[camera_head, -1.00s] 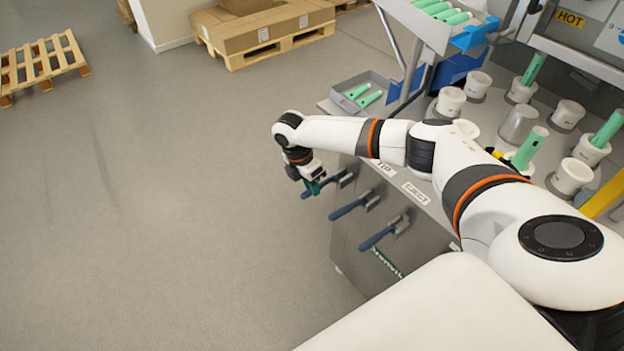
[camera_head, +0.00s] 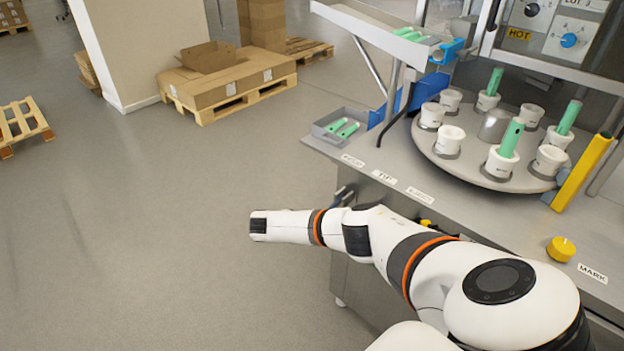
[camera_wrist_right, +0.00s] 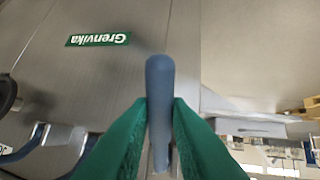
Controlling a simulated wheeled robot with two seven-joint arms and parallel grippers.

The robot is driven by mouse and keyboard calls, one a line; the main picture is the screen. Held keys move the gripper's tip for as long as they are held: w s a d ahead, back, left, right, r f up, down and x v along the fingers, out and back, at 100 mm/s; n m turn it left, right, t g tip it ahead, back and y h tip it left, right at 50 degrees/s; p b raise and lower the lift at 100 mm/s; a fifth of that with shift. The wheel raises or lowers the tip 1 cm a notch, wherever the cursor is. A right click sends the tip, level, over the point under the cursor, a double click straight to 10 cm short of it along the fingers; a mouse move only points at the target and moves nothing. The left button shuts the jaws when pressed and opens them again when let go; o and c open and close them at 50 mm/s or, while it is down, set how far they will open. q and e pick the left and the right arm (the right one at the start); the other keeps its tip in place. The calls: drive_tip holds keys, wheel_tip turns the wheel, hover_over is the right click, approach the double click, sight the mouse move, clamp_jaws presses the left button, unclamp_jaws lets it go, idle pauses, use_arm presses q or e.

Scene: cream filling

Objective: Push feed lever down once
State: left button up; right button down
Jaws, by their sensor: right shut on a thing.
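My right gripper (camera_wrist_right: 160,118) has its two green fingers shut on a blue-grey lever handle (camera_wrist_right: 160,78) in the wrist view. The rounded handle end sticks out beyond the fingertips. In the head view my right arm covers the gripper. One dark blue lever (camera_head: 346,196) shows just above the arm at the left end of the machine front, below a row of small labels (camera_head: 384,177). The label words are too small to read surely. Parts of other blue levers (camera_wrist_right: 22,148) show at the left of the wrist view. My left gripper is not in view.
A turntable (camera_head: 468,170) with white cups and green tubes stands on the steel machine top. A small tray (camera_head: 325,135) holds green pieces. A yellow knob (camera_head: 561,249) sits near the front edge. The floor left of the machine is clear; a loaded pallet (camera_head: 228,100) stands further back.

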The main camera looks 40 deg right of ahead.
drive_tip(key=shift+f+h+b, duration=0.3)
drive_tip(key=shift+f, duration=0.2)
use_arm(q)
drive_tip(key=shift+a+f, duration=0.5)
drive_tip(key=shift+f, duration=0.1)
use_arm(e)
drive_tip(key=shift+d, duration=0.15)
drive_tip(key=shift+f, duration=0.1)
drive_tip(key=c, duration=1.4)
unclamp_jaws()
drive_tip(key=shift+o, duration=0.2)
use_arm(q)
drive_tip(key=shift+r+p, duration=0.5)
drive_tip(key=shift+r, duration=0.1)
use_arm(e)
drive_tip(key=v, duration=1.2)
drive_tip(key=shift+f, duration=0.15)
